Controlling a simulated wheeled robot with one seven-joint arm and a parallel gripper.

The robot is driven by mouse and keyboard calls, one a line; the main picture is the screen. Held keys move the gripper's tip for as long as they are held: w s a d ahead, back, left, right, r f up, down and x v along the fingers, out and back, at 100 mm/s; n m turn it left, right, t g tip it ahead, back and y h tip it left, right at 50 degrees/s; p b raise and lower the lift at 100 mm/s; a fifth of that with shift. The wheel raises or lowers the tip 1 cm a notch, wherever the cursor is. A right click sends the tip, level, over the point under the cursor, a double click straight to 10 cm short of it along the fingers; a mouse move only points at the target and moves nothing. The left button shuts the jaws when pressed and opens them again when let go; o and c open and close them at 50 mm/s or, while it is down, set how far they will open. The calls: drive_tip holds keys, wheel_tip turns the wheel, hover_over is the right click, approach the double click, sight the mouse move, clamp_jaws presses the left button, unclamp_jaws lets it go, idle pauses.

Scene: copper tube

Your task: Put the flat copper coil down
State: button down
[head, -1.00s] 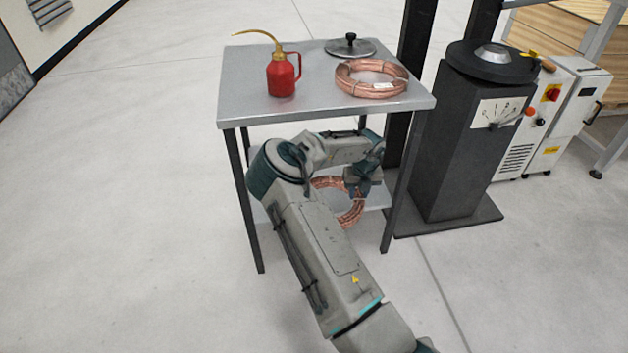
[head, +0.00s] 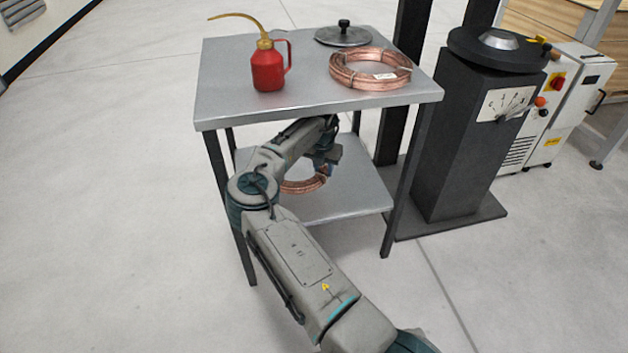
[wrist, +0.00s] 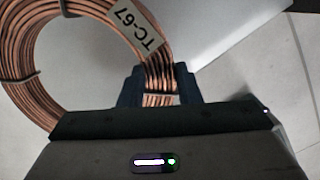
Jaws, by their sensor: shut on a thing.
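A copper coil (head: 305,185) is in my gripper (head: 324,163), under the tabletop and over the lower shelf (head: 345,195) of the metal table. In the wrist view the same coil (wrist: 28,92) is a ring of bound strands with a white tag reading TC-67. My gripper (wrist: 160,88) is shut on one side of the ring there. In the head view the coil looks roughly level, and my arm hides part of it. I cannot tell whether it touches the shelf.
On the tabletop (head: 310,92) stand a red oil can (head: 268,70), a dark round lid (head: 343,35) and another copper coil (head: 370,70). Table legs flank the shelf. A dark pedestal (head: 465,140) stands to the right. The right part of the shelf is clear.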

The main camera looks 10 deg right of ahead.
drive_tip(key=f+b, duration=0.1)
drive_tip(key=f, duration=0.1)
drive_tip(key=a+f, duration=0.1)
drive_tip(key=f, duration=0.1)
drive_tip(key=shift+f+b, duration=0.2)
drive_tip(key=shift+b, duration=0.2)
drive_tip(key=shift+d+f+b, duration=0.1)
drive_tip(key=shift+f+b, duration=0.85)
drive_tip(key=shift+f, duration=1.25)
drive_tip(key=shift+f, duration=0.1)
drive_tip(key=shift+f+b, duration=0.3)
drive_tip(key=shift+f, duration=0.05)
drive_tip(key=shift+f, duration=0.2)
drive_tip(key=c, duration=1.1)
unclamp_jaws()
drive_tip(key=shift+o, duration=0.2)
drive_tip(key=shift+r, duration=0.1)
drive_tip(key=r+p, duration=0.1)
drive_tip(key=r, duration=0.1)
drive_tip(key=r+p, duration=0.1)
drive_tip(key=r, duration=0.2)
drive_tip(key=r+p, duration=0.1)
drive_tip(key=r, duration=0.2)
drive_tip(key=shift+s+a+r+p, duration=0.25)
drive_tip(key=shift+s+p, duration=0.15)
